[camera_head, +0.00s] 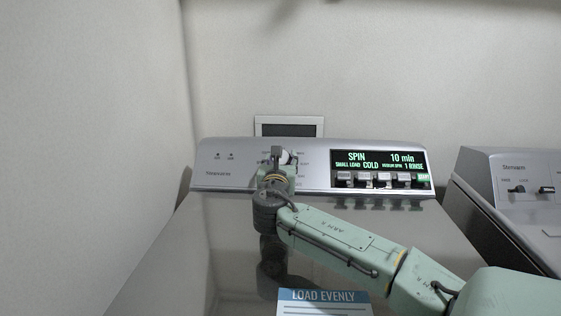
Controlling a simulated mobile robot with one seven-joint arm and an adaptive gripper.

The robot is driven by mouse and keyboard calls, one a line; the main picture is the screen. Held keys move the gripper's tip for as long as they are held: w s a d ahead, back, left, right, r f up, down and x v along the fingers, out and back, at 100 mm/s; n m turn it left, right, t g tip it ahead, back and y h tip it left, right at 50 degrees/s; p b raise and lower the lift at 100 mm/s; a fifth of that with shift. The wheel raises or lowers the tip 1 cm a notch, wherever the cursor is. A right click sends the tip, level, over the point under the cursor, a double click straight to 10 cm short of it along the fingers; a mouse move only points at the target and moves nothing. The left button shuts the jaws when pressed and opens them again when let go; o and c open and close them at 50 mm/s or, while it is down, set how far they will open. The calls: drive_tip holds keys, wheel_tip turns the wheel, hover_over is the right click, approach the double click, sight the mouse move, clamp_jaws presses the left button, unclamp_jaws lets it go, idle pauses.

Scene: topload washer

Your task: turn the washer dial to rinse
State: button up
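The washer (232,165) stands ahead with its silver control panel tilted up at the back. Its display (380,160) reads "SPIN", "10 min", "SMALL LOAD", "COLD" and "1 RINSE". The dial (287,158) is on the middle of the panel, left of the display, and is mostly hidden behind my gripper. My gripper (279,153) is at the dial, with its dark fingers over it. I cannot tell whether the fingers touch the dial or how far apart they are. Printed labels surround the dial but are too small to read.
A row of buttons (372,180) lies below the display. The glossy lid (215,225) is closed and carries a "LOAD EVENLY" label (322,296). A second machine (515,180) stands at the right. A wall (90,150) rises on the left, and a dark framed panel (289,127) is behind.

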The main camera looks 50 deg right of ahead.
drive_tip(key=shift+r+n+t, duration=0.1)
drive_tip(key=shift+n+t, duration=0.2)
drive_tip(key=shift+n, duration=0.1)
drive_tip(key=shift+s+d+n+t+y+p, duration=0.1)
drive_tip(key=shift+d+n+t+y+p, duration=0.05)
drive_tip(key=shift+n+t+y+p, duration=0.5)
drive_tip(key=n+y+p, duration=0.1)
drive_tip(key=n+t+y, duration=0.1)
drive_tip(key=n, duration=0.1)
drive_tip(key=shift+s+d+r+n+p, duration=0.1)
drive_tip(key=shift+r+n+p, duration=0.05)
drive_tip(key=shift+n+p, duration=0.15)
drive_tip(key=shift+n+t+y+p, duration=0.85)
drive_tip(key=shift+n+y, duration=1.5)
drive_tip(key=shift+n, duration=0.2)
drive_tip(key=o, duration=1.1)
drive_tip(key=shift+o, duration=0.2)
drive_tip(key=shift+f+m+h, duration=0.2)
drive_tip(key=shift+m+h, duration=0.1)
